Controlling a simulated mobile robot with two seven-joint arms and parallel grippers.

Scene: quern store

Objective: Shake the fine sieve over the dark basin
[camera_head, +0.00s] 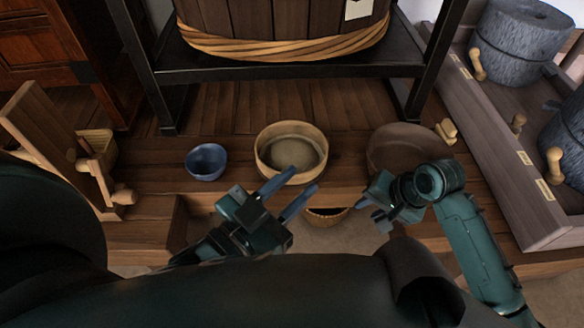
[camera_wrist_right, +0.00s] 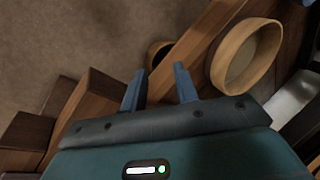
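The fine sieve (camera_head: 290,131), a round pale-wood hoop with a grey-brown bottom, rests on the plank bench. It also shows in the right wrist view (camera_wrist_right: 221,62). The dark basin (camera_head: 398,143), wide and brown, stands to its right; my right arm hides its front part. My left gripper (camera_head: 302,183) is open and empty, its fingers pointing at the sieve's front rim; I cannot tell whether one touches it. My right gripper (camera_head: 366,209) is in front of the basin, right of the sieve. Its fingers are apart and empty in the right wrist view (camera_wrist_right: 157,84).
A blue bowl (camera_head: 206,160) stands left of the sieve. A woven basket (camera_head: 327,216) sits lower, below the bench's front edge. A wooden stand (camera_head: 55,135) is at the left. A black frame (camera_head: 285,71) rises behind. Stone querns (camera_head: 518,42) stand in a wooden tray at the right.

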